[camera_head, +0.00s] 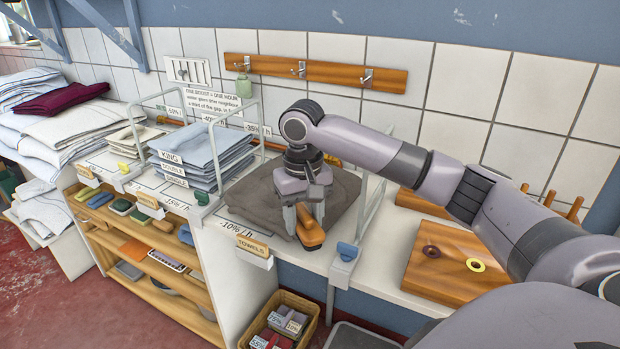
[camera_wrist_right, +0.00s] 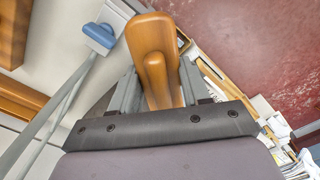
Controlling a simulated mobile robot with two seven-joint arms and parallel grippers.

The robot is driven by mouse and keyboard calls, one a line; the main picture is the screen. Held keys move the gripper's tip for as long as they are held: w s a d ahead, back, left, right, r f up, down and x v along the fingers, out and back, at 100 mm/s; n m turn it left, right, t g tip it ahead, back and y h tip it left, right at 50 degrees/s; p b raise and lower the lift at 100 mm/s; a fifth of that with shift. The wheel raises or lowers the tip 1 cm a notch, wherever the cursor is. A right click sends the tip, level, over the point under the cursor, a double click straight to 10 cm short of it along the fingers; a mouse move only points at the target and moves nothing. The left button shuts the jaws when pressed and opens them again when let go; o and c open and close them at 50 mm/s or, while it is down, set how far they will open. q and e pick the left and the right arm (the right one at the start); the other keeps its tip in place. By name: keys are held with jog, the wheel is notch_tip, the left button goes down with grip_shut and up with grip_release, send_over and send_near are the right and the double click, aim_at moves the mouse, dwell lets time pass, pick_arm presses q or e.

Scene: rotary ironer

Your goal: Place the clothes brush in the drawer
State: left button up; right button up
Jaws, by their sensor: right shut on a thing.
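My right gripper (camera_head: 309,222) is over the folded grey towels (camera_head: 262,197) near the counter's front edge, pointing down. It is shut on the wooden clothes brush (camera_head: 311,236), whose orange-brown body shows between and below the fingers. In the right wrist view the brush (camera_wrist_right: 152,48) sits between both fingers of the gripper (camera_wrist_right: 160,85) and sticks out past them. Whether the brush touches the towels, I cannot tell. I cannot make out a drawer for certain. My left gripper is not in view.
A wire divider with a blue clip (camera_head: 347,251) stands just right of the brush. Stacked linen (camera_head: 205,150) lies to the left. A wooden board (camera_head: 455,262) with two rings is on the counter at right. A wicker basket (camera_head: 300,305) stands below; open shelves (camera_head: 150,255) are at left.

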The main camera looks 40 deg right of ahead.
jog(key=s+a+f+n, duration=0.1)
jog(key=s+a+f, duration=0.4)
jog(key=f, duration=0.3)
jog(key=s+a+f+n, duration=0.2)
jog(key=s+a+f, duration=0.3)
jog(key=a+f, duration=0.2)
notch_tip(320, 180, down, 2)
jog(key=shift+a+f, duration=0.2)
jog(key=shift+a, duration=0.1)
jog(key=shift+s, duration=0.1)
